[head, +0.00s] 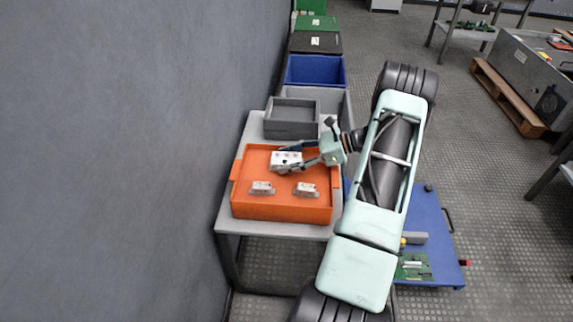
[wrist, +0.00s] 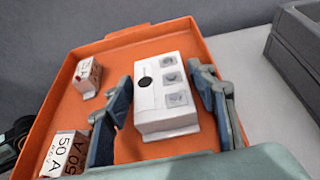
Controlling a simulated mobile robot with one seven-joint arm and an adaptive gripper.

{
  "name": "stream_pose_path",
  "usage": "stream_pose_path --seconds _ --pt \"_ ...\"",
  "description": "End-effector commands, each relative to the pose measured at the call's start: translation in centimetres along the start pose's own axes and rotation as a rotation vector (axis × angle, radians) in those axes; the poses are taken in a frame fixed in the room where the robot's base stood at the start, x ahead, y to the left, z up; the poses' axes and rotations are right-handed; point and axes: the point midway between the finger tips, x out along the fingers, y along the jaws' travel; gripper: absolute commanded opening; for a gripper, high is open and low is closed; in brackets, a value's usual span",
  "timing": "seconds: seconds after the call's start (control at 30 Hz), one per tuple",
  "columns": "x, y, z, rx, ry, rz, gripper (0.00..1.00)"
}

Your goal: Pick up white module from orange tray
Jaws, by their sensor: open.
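The white module (head: 284,160) lies in the far part of the orange tray (head: 282,209). It is a white block with a dark round spot and several grey square terminals, seen large in the wrist view (wrist: 148,97). My gripper (head: 296,158) reaches in from the right. In the wrist view my open gripper (wrist: 164,88) has one finger on each side of the module. The tray also shows in the wrist view (wrist: 95,50).
A grey bin (head: 291,130) stands behind the tray. The wall (head: 130,150) runs close along the left.

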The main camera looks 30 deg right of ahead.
Motion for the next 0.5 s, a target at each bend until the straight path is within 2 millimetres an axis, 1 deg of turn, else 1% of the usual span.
stream_pose_path --seconds 0.07,0.23,0.5 --pt "0.42 -0.03 0.03 -0.001 0.000 -0.001 0.52" --pt "0.35 -0.04 0.10 -0.001 0.000 -0.001 0.52" --pt "0.33 -0.04 0.08 -0.001 0.000 -0.001 0.22"
